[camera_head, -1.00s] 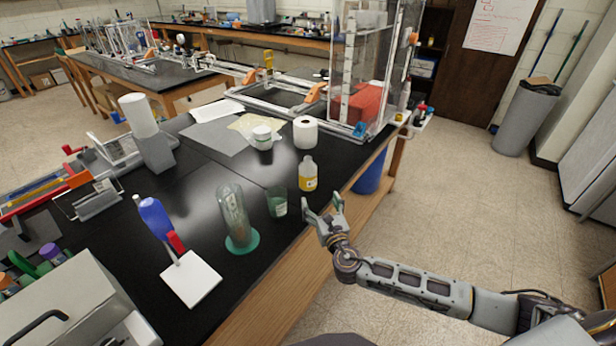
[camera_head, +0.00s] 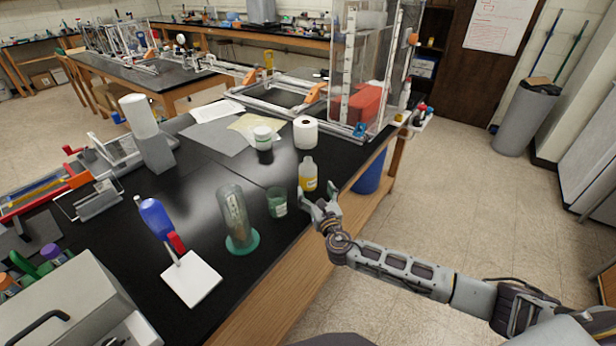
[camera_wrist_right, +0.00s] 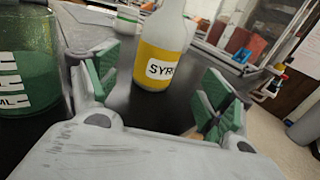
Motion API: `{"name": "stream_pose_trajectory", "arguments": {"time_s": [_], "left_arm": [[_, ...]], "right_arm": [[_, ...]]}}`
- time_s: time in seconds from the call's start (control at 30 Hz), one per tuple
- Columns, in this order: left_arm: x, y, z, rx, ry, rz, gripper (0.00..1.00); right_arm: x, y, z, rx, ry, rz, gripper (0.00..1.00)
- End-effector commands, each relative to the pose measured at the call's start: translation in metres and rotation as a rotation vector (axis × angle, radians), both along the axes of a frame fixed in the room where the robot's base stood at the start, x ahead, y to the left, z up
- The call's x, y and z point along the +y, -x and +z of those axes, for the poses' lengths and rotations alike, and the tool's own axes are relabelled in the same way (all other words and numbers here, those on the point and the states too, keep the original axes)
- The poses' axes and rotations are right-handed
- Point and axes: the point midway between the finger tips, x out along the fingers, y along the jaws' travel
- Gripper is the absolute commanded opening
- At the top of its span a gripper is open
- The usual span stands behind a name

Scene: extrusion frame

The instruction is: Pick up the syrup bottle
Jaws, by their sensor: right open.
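The syrup bottle (camera_head: 308,175) is clear with yellow contents and stands upright on the black bench near its right edge. In the right wrist view the syrup bottle (camera_wrist_right: 163,50) shows a white label reading "SYR". My right gripper (camera_head: 318,195) is just in front of the bottle at the bench edge. In the wrist view its green-padded fingers (camera_wrist_right: 158,95) are spread apart, with the bottle beyond and between them. The gap between them is empty, and the bottle's base is partly hidden in the head view. My left gripper is not in view.
A green-filled beaker (camera_head: 277,202) stands close left of the bottle and also shows in the wrist view (camera_wrist_right: 28,60). A glass cylinder on a green base (camera_head: 241,242) is further left. A paper roll (camera_head: 305,132) and a white-lidded jar (camera_head: 262,137) stand behind.

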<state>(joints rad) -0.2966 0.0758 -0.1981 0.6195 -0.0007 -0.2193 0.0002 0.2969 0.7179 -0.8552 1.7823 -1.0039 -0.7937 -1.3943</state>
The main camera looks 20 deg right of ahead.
Motion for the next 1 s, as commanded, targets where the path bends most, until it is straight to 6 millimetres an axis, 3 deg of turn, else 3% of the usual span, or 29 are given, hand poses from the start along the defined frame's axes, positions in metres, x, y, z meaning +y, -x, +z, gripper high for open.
{"name": "stream_pose_trajectory", "arguments": {"time_s": [0.3,1.0], "left_arm": [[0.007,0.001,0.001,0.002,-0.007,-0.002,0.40],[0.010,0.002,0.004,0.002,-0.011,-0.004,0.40]], "right_arm": [[0.000,-0.029,0.000,0.001,-0.002,0.000,0.81],[0.001,-0.042,0.002,0.000,-0.001,0.001,0.81]]}}
